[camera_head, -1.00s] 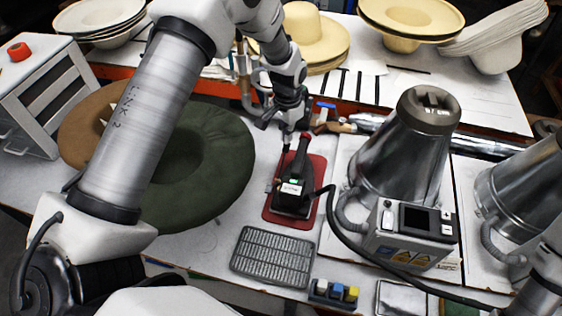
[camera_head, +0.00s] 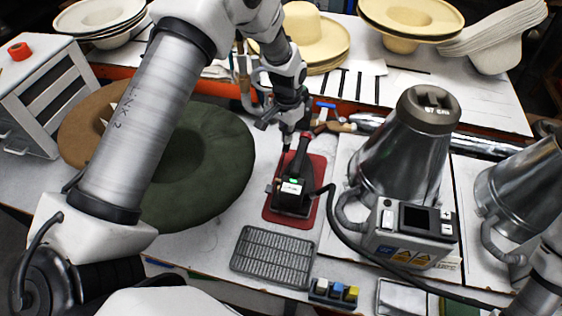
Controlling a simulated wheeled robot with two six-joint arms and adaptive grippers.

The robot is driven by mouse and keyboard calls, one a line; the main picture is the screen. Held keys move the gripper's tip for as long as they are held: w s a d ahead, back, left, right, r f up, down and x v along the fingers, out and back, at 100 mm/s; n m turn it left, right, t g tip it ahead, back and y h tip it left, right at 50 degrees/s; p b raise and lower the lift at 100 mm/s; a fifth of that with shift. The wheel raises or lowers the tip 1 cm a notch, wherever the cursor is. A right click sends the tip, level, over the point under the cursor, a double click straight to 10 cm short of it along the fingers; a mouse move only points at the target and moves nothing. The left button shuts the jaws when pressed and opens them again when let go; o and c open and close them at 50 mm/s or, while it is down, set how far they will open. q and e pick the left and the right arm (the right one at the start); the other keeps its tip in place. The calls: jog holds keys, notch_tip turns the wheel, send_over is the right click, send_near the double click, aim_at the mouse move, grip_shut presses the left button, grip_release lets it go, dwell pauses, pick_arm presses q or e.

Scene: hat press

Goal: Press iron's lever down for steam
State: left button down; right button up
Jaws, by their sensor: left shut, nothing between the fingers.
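The black iron (camera_head: 293,186) stands on a red mat (camera_head: 313,207) in the middle of the table. It has a red part at its far end and a small green light with a white label on its near end. My left gripper (camera_head: 287,143) points down at the far end of the iron, beside its red part. It is shut with nothing held. I cannot tell whether the fingertips touch the iron. The lever itself is too small to make out. Part of my right arm shows at the lower right edge, but its gripper is not in view.
A dark green hat (camera_head: 205,165) lies left of the iron. A metal steamer cone (camera_head: 400,155) and its control box (camera_head: 412,235) stand to the right, with a black hose. A grey grate (camera_head: 272,257) lies in front. A hammer (camera_head: 335,125) and brush lie behind.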

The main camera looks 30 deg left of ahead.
aim_at(287, 146)
pick_arm(q)
jog(key=shift+f+b, duration=0.85)
jog(key=shift+f, duration=0.8)
notch_tip(287, 146, up, 7)
jog(key=p, duration=0.5)
jog(key=shift+r+p, duration=0.1)
jog(key=shift+p, duration=0.2)
jog(key=shift+f, duration=0.2)
